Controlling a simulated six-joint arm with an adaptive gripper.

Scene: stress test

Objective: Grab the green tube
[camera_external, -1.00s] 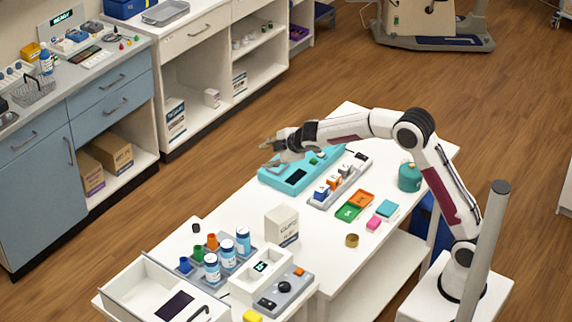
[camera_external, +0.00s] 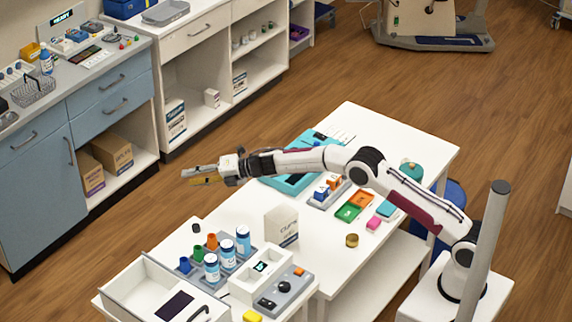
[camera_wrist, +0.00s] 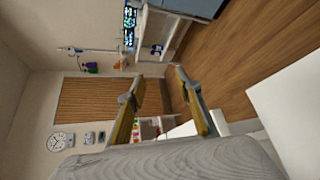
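The green tube (camera_external: 198,254) stands in the grey rack (camera_external: 233,264) on the near part of the white table, between a blue tube (camera_external: 185,265) and an orange tube (camera_external: 212,241). The tube is not visible in the wrist view.
A white box (camera_external: 281,227) stands right of the rack. A white open bin (camera_external: 150,290) and a grey control device (camera_external: 280,292) are in front. A small black cap (camera_external: 196,228) lies behind the rack. Coloured trays (camera_external: 354,206) sit farther back.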

